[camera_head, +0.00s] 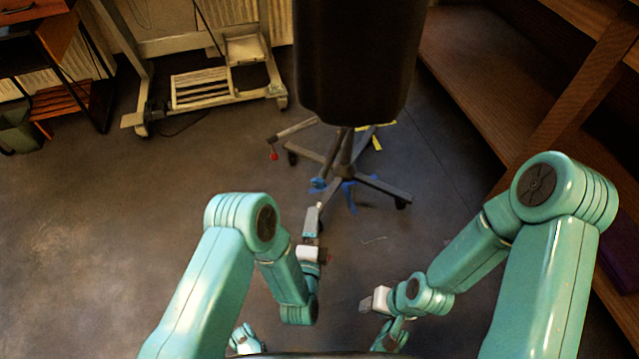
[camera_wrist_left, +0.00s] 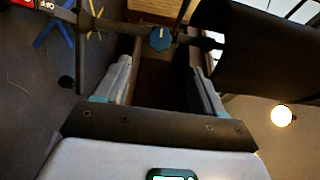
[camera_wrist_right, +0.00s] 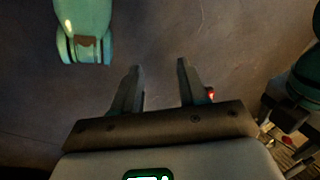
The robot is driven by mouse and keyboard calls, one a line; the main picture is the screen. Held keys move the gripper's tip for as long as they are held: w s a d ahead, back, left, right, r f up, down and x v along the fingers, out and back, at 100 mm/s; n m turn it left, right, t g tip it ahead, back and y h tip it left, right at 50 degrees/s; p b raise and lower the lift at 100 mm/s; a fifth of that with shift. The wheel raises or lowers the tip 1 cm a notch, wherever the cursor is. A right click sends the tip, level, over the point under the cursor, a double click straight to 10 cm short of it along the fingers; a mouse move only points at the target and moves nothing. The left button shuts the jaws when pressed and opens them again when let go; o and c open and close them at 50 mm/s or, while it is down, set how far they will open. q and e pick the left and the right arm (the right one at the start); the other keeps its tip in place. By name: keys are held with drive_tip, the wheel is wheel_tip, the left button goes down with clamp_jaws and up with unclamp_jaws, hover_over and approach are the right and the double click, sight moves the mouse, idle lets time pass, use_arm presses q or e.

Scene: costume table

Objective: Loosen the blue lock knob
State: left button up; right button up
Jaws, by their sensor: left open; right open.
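The blue lock knob (camera_head: 319,183) sits low on the stand, left of its central post (camera_head: 345,150). In the left wrist view the knob (camera_wrist_left: 160,38) is on a dark bar, ahead of my left fingertips and roughly centred between them. My left gripper (camera_head: 317,208) is open and empty just below the knob in the head view; its spread fingers show in its wrist view (camera_wrist_left: 160,72). My right gripper (camera_head: 364,304) is open and empty, lower and to the right, well apart from the knob. Its fingers show over bare floor in its wrist view (camera_wrist_right: 160,68).
A large dark cylindrical form (camera_head: 355,60) tops the stand, whose legs spread over the floor. Blue tape (camera_head: 349,195) and yellow tape (camera_head: 377,143) mark the floor. A red-tipped bar (camera_head: 273,155) juts left.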

sight(319, 186)
use_arm(q)
drive_tip(key=w+b, duration=0.1)
drive_tip(key=w, duration=0.3)
drive_tip(key=w+d+b, duration=0.1)
drive_tip(key=w+b, duration=0.1)
drive_tip(key=w, duration=0.3)
drive_tip(key=w+b, duration=0.2)
drive_tip(key=w, duration=0.2)
drive_tip(key=shift+w+d+f, duration=0.1)
drive_tip(key=shift+w+d, duration=0.35)
drive_tip(key=shift+w, duration=0.35)
drive_tip(key=c, duration=1)
use_arm(e)
drive_tip(key=w+f+t, duration=0.1)
drive_tip(key=w+f, duration=0.3)
drive_tip(key=f, duration=0.1)
drive_tip(key=shift+d+f, duration=0.2)
drive_tip(key=shift+d, duration=0.2)
